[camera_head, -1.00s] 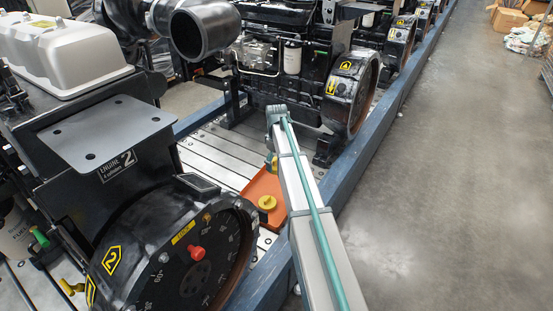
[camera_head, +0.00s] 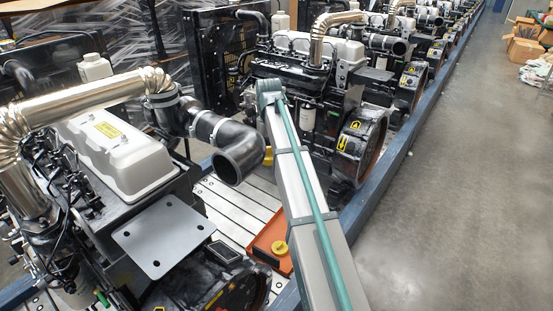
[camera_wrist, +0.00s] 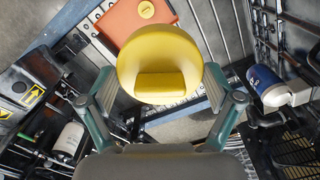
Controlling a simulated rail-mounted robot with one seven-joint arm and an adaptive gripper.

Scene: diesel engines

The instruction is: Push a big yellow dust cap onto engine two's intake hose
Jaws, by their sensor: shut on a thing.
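Engine two's intake hose (camera_head: 236,154) is a black elbow with a wide open mouth, in the middle left of the head view. My gripper (camera_wrist: 158,92) is shut on a big yellow dust cap (camera_wrist: 158,58), which fills the upper middle of the wrist view. In the head view a yellow part of the held cap (camera_head: 268,158) shows just right of the hose mouth, mostly hidden behind my arm. They look close together there, but I cannot tell the gap in depth. The hose does not show clearly in the wrist view.
An orange tray (camera_head: 262,246) with another yellow cap (camera_head: 280,248) lies on the slatted deck below; it also shows in the wrist view (camera_wrist: 120,24). A grey plate (camera_head: 163,236) and a ribbed metal pipe (camera_head: 85,100) belong to the near engine. More engines stand behind.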

